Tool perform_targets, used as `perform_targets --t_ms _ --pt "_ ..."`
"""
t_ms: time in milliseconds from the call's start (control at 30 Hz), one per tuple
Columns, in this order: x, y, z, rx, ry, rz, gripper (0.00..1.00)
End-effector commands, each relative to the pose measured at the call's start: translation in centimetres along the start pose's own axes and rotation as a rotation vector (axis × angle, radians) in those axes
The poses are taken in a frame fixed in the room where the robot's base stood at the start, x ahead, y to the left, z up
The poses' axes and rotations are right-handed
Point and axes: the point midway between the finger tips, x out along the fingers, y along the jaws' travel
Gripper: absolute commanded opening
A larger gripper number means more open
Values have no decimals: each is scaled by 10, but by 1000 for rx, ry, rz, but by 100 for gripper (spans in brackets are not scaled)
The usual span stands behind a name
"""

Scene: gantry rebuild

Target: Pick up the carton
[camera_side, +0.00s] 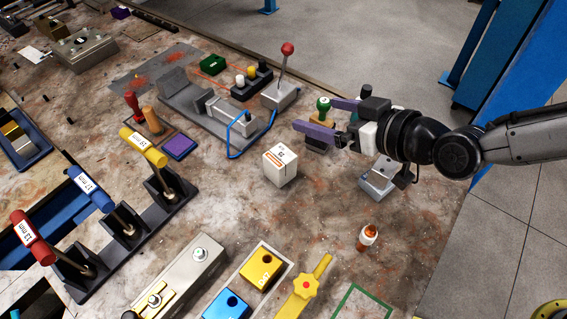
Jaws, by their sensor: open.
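The carton (280,166) is a small white box with a printed label on its upper part. It stands on the worn bench top near the middle of the side view. My gripper (314,114) comes in from the right, with its purple-tipped fingers spread apart and pointing left. It is open, with nothing clearly held between the fingers. The gripper appears just above and to the right of the carton in the picture, apart from it. Its exact height over the bench is hard to tell.
A lever with a red knob (287,49) and a green-topped knob (323,104) stand close to the gripper. A metal block (378,180) lies under the wrist. A tool rack (125,232) is at left. Bare bench surrounds the carton's front.

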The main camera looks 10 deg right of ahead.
Motion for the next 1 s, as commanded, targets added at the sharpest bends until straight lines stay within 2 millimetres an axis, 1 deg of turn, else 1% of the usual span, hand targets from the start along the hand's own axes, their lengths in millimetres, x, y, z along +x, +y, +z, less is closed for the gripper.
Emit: perform_targets --t_ms 33,100,233,367,600,733,800,1000 --pt "13 -19 10 -19 18 -7 98" --pt "24 -33 17 -35 48 -6 98" --pt "32 -47 24 -52 79 -2 98" --pt "40 -47 38 -54 82 1 98" --pt "59 -44 81 -54 79 1 98" --pt "67 -43 99 -53 82 0 98" --pt "76 -43 94 -50 86 0 98" --pt "87 -43 93 -51 84 0 98"
